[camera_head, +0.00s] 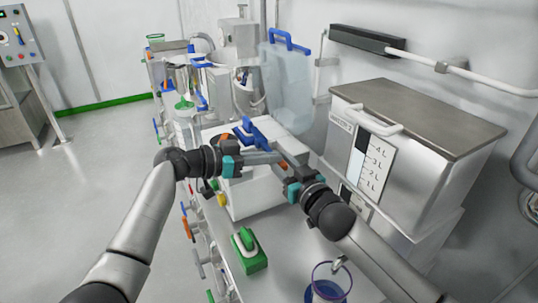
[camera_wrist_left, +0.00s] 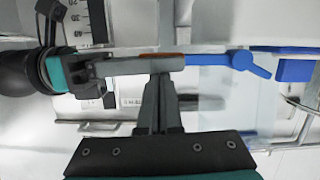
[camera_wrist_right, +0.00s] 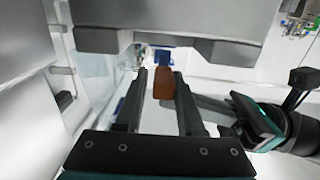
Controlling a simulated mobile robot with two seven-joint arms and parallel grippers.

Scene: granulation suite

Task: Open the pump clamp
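The pump is a white box (camera_head: 250,197) on the bench, with a blue clamp part (camera_head: 252,133) on top. An orange-brown handle tip (camera_head: 284,165) shows by my grippers, and in the right wrist view (camera_wrist_right: 163,83) with blue behind it. My right gripper (camera_head: 279,147) is open, with this tip between its fingers (camera_wrist_right: 160,90); no firm contact is visible. My left gripper (camera_head: 278,157) comes from the left, its fingers together (camera_wrist_left: 160,82), close beside the right gripper's finger. The left wrist view shows the blue lever (camera_wrist_left: 235,60) beyond. My grippers partly hide the clamp.
A large steel tank (camera_head: 430,150) with a litre scale stands right of the pump. A green-and-white object (camera_head: 248,252) and a round vessel (camera_head: 329,284) sit on the near bench. The floor at left is clear.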

